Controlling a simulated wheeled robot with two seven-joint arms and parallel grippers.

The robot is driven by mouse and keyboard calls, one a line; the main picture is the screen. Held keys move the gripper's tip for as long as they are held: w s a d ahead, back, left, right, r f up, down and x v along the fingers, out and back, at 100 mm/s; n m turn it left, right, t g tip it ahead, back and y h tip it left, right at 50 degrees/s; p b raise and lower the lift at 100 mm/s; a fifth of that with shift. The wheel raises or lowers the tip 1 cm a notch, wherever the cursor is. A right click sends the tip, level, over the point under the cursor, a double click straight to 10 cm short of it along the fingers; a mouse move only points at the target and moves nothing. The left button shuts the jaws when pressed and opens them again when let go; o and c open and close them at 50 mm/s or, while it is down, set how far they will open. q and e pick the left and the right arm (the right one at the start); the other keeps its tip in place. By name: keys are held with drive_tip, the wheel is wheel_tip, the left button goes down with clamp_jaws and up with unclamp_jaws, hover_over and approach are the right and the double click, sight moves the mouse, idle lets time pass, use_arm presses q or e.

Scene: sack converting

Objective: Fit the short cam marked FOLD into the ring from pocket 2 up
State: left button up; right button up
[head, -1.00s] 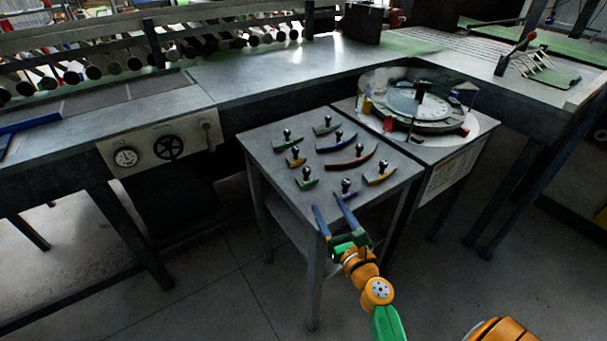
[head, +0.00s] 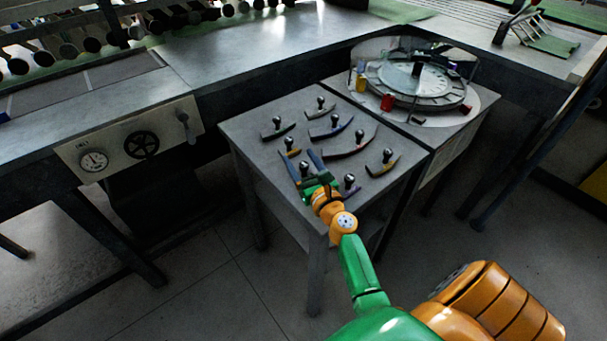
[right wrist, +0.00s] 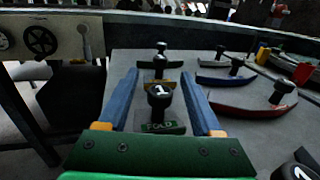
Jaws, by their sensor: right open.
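The short cam marked FOLD (right wrist: 162,128) has a green label and a black knob with a white 1 on top. It lies on the grey table between the fingers of my right gripper (right wrist: 158,76), near the palm. The gripper is open, with a blue finger on each side of the cam. In the head view the cam's knob (head: 304,168) shows beside the fingers; the rest is largely hidden. The round ring unit (head: 418,84) stands at the right, with segments around a pale disc. I cannot read its pocket numbers. My left gripper is not in view.
Several other knobbed cams lie close by on the small table (head: 250,135), including a long red one (head: 350,146) and a yellow one (head: 382,168). A red block (head: 387,102) stands at the ring unit's near edge. A clear guard rises behind it.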

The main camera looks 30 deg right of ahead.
drive_tip(key=shift+w+d+f, duration=0.1)
drive_tip(key=shift+w+f, duration=0.1)
drive_tip(key=shift+w, duration=0.55)
drive_tip(key=shift+s+r, duration=0.15)
drive_tip(key=shift+s, duration=0.1)
drive_tip(key=c, duration=0.6)
clamp_jaws()
